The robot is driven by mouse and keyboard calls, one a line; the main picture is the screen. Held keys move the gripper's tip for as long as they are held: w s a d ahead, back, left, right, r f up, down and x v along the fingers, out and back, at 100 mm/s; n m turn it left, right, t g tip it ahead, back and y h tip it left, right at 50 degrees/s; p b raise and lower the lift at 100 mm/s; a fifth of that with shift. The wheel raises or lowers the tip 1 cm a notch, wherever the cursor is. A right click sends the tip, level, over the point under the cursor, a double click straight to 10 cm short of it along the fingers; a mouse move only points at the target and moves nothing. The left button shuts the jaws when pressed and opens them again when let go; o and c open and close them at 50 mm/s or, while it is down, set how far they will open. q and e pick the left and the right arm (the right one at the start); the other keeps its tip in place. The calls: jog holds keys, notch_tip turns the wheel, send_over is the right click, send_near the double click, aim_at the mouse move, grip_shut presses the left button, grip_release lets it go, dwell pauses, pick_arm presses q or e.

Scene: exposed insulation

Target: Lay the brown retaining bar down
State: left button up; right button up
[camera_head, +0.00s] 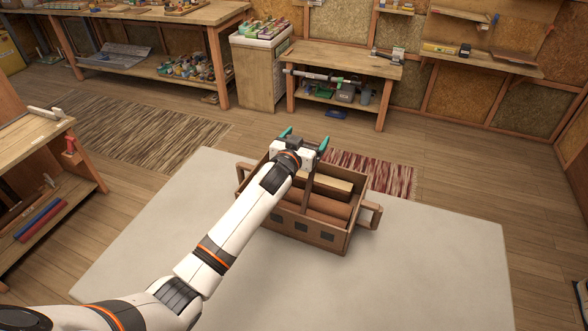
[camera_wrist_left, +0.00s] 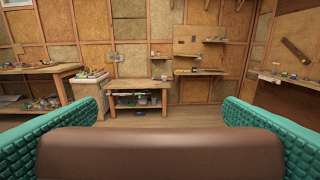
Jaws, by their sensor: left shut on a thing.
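A brown crate (camera_head: 291,227) with side handles stands on the pale mat. The brown retaining bar (camera_wrist_left: 160,152) spans the lower part of the left wrist view between my two teal finger pads. In the head view, a dark brown upright strip (camera_head: 308,192), apparently part of the bar, runs from near my left gripper down toward the crate's near side. My left gripper (camera_head: 305,140) is shut on the bar above the crate. My wrist hides part of the bar and crate. My right gripper is not in view.
Brown rolls (camera_head: 325,206) and a pale block (camera_head: 333,182) lie in the crate. The pale mat (camera_head: 430,265) is clear around it. A red striped rug (camera_head: 375,175) lies behind. A workbench (camera_head: 345,60) stands at the back, and a wooden table (camera_head: 35,140) at the left.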

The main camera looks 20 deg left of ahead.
pick_arm(q)
jog(key=shift+w+d+f+g+p, duration=0.1)
jog(key=shift+w+f+g+p, duration=0.55)
jog(key=shift+w+p, duration=0.2)
jog(key=shift+w+f+g+p, duration=0.45)
jog(key=shift+w+f+p, duration=0.2)
jog(key=shift+f, duration=0.1)
